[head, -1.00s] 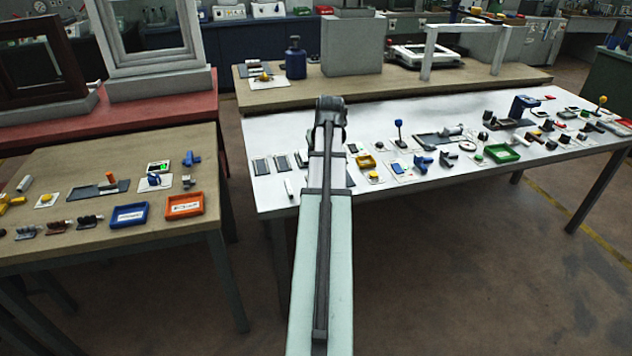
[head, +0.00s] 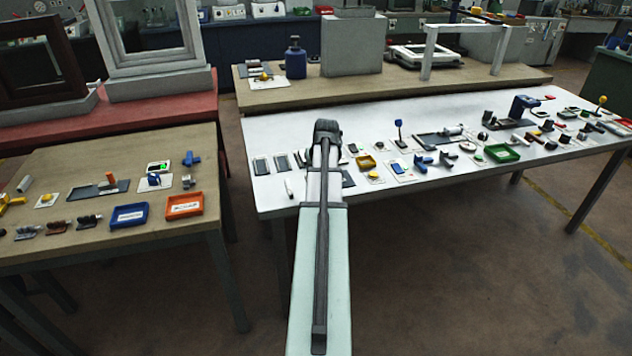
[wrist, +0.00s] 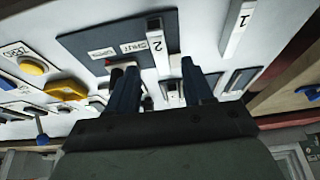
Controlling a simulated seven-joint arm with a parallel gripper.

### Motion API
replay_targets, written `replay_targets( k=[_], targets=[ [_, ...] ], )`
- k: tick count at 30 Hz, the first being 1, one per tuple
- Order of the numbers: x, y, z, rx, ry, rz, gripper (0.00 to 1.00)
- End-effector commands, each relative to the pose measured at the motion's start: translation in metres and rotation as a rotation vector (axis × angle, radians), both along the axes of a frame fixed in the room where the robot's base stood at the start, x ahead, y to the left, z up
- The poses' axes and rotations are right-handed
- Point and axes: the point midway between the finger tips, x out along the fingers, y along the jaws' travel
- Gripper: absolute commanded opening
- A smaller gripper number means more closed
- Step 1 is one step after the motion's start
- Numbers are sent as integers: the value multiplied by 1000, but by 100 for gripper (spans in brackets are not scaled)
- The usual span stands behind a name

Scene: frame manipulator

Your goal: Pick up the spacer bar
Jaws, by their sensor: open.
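In the wrist view, a white bar marked 2 (wrist: 156,42) lies over a dark tray (wrist: 85,42). A second white bar marked 1 (wrist: 238,28) lies on the white table to its right. It seems to be the small white bar in the head view (head: 289,188). I cannot tell from the marks which is the spacer bar. My gripper (wrist: 157,76) is open, its two dark blue fingers apart. In the picture, bar 2 lines up with the gap between them; its near end is partly hidden, and no contact shows. In the head view my arm hides the gripper.
The white table (head: 262,200) holds many small parts, densest to the right. A yellow button (wrist: 33,68) and an orange tray (wrist: 66,90) lie left of the gripper in the wrist view. Dark flat plates (head: 261,166) lie left of my arm. A wooden table (head: 70,170) stands left.

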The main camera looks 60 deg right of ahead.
Motion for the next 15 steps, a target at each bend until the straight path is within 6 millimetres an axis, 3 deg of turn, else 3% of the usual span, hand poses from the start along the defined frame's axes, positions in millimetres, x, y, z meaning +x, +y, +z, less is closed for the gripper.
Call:
replay_targets(
  k=[10, 15],
  targets=[
    [13, -11, -36, 1, 0, 0, 51],
    [15, -13, -44, 0, 0, 0, 51]
  ],
)
